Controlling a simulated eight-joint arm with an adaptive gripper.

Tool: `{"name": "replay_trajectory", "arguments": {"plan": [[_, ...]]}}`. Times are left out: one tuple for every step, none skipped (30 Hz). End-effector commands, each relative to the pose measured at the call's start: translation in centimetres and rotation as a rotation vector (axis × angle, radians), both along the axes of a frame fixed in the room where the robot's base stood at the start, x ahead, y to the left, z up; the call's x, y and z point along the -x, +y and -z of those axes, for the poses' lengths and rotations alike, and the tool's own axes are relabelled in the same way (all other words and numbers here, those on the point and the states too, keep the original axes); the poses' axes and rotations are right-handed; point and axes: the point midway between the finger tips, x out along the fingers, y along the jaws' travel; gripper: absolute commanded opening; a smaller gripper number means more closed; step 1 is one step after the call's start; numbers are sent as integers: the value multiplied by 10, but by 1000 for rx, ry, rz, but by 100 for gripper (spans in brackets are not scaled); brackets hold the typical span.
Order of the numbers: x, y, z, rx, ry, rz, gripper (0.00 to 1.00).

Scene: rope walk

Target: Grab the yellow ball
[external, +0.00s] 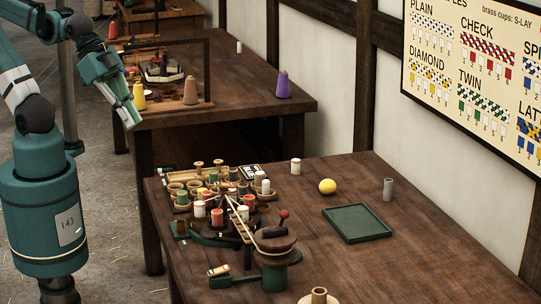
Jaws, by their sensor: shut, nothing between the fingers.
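The yellow ball (327,186) rests on the near wooden table, toward its back, beside the wall. It lies just behind a green tray (345,236) and apart from it. My gripper (133,122) is at the upper left, raised and pointing down, in front of the farther table's edge. It is shut and empty, and it is far to the left of the ball. Nothing hides the ball.
A braiding device with several spools (218,212) fills the near table's left part. A white spool (295,166) stands left of the ball, and a grey cylinder (387,189) stands right of it. A pattern board (478,75) hangs on the wall.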

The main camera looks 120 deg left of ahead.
Motion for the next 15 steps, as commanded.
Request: {"name": "replay_trajectory", "arguments": {"plan": [[0,0,0,0,0,0,0],[0,0,0,0,0,0,4],[0,0,0,0,0,0,9],[0,0,0,0,0,0,13],[0,0,0,0,0,0,17],[0,0,0,0,0,0,22],[0,0,0,0,0,0,26],[0,0,0,0,0,0,30],[0,0,0,0,0,0,36],[0,0,0,0,0,0,40],[0,0,0,0,0,0,43],[0,0,0,0,0,0,48],[0,0,0,0,0,0,48],[0,0,0,0,0,0,48],[0,0,0,0,0,0,48]]}}
